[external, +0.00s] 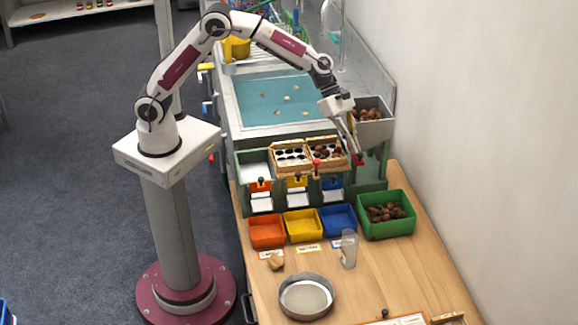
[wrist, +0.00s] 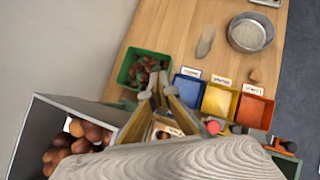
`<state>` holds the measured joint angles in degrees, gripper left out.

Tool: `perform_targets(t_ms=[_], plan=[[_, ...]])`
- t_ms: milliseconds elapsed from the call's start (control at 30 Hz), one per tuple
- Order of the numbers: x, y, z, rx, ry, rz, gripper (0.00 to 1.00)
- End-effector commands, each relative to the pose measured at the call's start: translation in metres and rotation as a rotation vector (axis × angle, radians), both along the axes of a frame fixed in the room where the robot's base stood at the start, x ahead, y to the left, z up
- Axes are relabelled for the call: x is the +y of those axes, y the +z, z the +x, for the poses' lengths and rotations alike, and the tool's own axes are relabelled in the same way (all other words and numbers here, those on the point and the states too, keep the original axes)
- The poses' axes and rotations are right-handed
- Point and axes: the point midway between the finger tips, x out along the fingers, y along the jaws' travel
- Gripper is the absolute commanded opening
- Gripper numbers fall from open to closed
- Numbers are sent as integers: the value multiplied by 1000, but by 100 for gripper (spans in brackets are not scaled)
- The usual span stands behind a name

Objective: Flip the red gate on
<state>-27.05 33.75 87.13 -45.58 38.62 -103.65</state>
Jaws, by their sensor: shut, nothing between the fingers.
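The grey hopper (external: 372,130) holds brown chestnuts and stands at the back right of the bench; its wall also shows in the wrist view (wrist: 40,125). A small red part (external: 360,158) shows below the hopper, right beside my fingertips; I take it for the red gate. Whether my fingers touch it I cannot tell. A red ball knob (external: 316,162) stands in front of the slotted tray and also shows in the wrist view (wrist: 213,127). My gripper (external: 355,150) points down in front of the hopper, shut and empty. Its fingers (wrist: 153,92) hide what lies under them.
A wooden slotted tray (external: 274,170) holds some chestnuts. Orange (external: 267,246), yellow (external: 303,237) and blue (external: 338,230) bins stand in front. A green crate (external: 408,227) of chestnuts is at right.

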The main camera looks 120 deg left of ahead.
Motion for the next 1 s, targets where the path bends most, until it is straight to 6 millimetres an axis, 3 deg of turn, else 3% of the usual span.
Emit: perform_targets(t_ms=[433,733,1000], plan=[[3,2,-8,0,1,0,0],[13,9,-37,0,3,0,0],[20,39,-60,-3,0,1,0]])
